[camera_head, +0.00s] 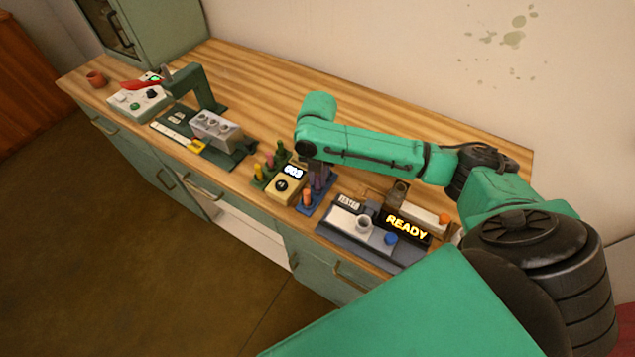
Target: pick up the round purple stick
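My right arm reaches in from the right and bends down at its wrist over a small blue rack (318,207). My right gripper (310,170) is small and dark there, just behind the yellow counter box, and I cannot tell whether it is open or shut. Purple sticks (321,183) stand in the blue rack, close to or partly behind the gripper. Their tops are too small to tell which is round, or whether the gripper touches one. An orange stick (306,196) stands at the rack's front. My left gripper is not in view.
A tester (345,222) with a "READY" sign (407,228) stands right. The wooden tabletop (250,85) is clear behind.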

